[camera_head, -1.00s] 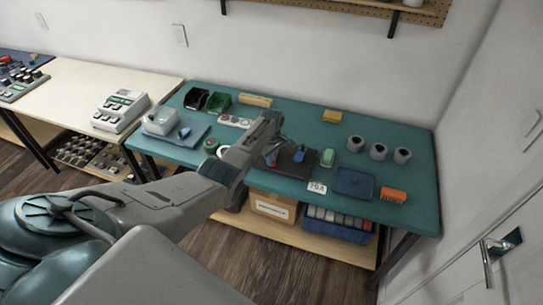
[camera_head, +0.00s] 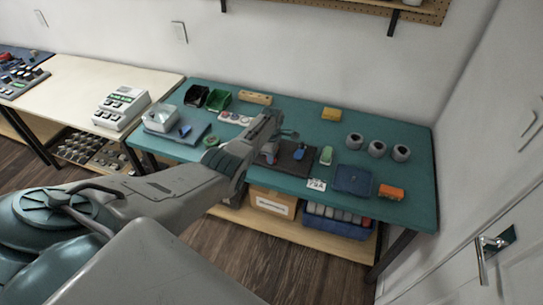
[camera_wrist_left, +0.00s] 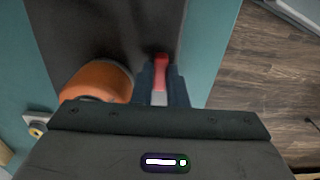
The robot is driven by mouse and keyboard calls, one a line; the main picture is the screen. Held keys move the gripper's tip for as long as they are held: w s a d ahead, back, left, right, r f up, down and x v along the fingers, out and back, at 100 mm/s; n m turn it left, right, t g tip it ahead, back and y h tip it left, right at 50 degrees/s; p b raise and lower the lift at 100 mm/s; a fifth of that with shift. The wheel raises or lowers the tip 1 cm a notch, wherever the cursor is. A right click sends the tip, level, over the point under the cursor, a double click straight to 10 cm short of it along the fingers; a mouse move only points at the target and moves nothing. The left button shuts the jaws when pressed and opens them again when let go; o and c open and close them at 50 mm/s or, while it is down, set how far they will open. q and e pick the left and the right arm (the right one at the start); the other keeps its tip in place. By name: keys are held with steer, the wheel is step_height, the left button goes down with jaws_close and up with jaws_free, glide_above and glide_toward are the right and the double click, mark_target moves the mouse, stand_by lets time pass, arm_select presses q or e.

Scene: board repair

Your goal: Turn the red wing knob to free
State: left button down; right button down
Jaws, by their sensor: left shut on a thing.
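The red wing knob (camera_wrist_left: 161,62) shows in the left wrist view as a narrow red bar between the fingers of my left gripper (camera_wrist_left: 162,86). The fingers are shut on it, and their sides hide part of it. In the head view my left gripper (camera_head: 269,155) is low over the dark mat (camera_head: 293,170) on the teal bench. The knob cannot be made out there because my arm and gripper cover that spot. My right gripper is not in view.
An orange round thing (camera_wrist_left: 98,79) stands close left of my fingers in the wrist view. A blue-handled tool (camera_head: 299,153) and a green item (camera_head: 326,155) are right of the gripper. Three grey cups (camera_head: 377,149) stand farther right. Bare bench (camera_head: 310,125) lies behind.

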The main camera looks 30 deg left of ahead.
arm_select(q)
steer(key=c, duration=1.4)
jaws_free()
steer(key=shift+c, duration=0.2)
steer(key=shift+r, duration=0.6)
step_height(320, 180, up, 10)
steer(key=shift+f, duration=0.15)
